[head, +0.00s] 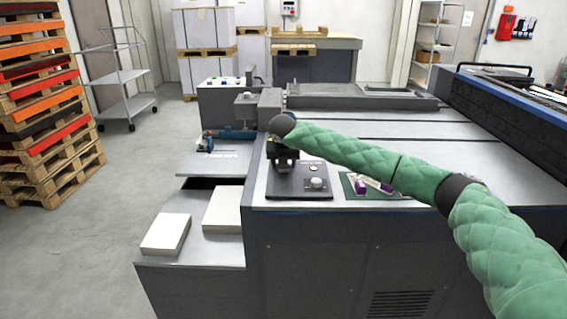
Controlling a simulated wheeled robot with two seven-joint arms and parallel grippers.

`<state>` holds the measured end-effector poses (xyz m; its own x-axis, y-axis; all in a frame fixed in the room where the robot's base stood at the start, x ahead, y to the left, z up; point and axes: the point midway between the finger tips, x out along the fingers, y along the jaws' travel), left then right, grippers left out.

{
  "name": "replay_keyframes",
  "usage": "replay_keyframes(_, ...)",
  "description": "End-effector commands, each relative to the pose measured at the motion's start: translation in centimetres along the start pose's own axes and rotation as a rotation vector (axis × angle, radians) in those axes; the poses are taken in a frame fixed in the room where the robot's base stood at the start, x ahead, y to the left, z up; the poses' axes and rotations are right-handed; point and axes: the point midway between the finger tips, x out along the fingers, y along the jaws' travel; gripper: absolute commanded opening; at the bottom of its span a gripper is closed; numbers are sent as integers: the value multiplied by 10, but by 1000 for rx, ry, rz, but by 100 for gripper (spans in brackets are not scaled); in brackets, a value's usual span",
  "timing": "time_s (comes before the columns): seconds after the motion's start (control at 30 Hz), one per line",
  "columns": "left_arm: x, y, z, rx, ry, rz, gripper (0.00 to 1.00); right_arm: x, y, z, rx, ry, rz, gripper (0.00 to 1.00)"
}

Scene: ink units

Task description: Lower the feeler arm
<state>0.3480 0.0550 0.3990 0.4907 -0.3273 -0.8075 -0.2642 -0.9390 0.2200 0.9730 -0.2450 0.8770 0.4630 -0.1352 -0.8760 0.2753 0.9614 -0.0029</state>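My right arm in its green sleeve reaches in from the right. Its dark gripper (285,163) points down over the back left part of a black control plate (299,192) on the machine's near left corner. The fingers are small and dark against the plate, so I cannot tell whether they are open or hold anything. I cannot make out the feeler arm for certain; the gripper and wrist cover part of this corner. A blue part (232,133) shows just left of the wrist, above a grey side table. My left gripper is out of view.
A round knob (317,183) stands on the plate beside the gripper. A green mat (350,187) with purple-marked items lies to the right. Two paper stacks (167,234) (224,209) rest on the lower shelf. Pallets (45,125) and a trolley (122,100) stand at the left.

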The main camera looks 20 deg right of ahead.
Motion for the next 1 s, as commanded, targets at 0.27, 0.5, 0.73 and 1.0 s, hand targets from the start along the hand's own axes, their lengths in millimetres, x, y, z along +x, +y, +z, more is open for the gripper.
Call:
replay_keyframes(0.27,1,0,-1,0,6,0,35,-10,0,3,1,-5,2,51)
replay_keyframes(0.5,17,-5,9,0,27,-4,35,-45,0,2,2,-5,2,51)
replay_keyframes(0.73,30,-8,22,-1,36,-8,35,-72,0,1,0,-2,1,51)
replay_keyframes(1.0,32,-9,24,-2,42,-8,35,-79,0,1,1,-1,1,51)
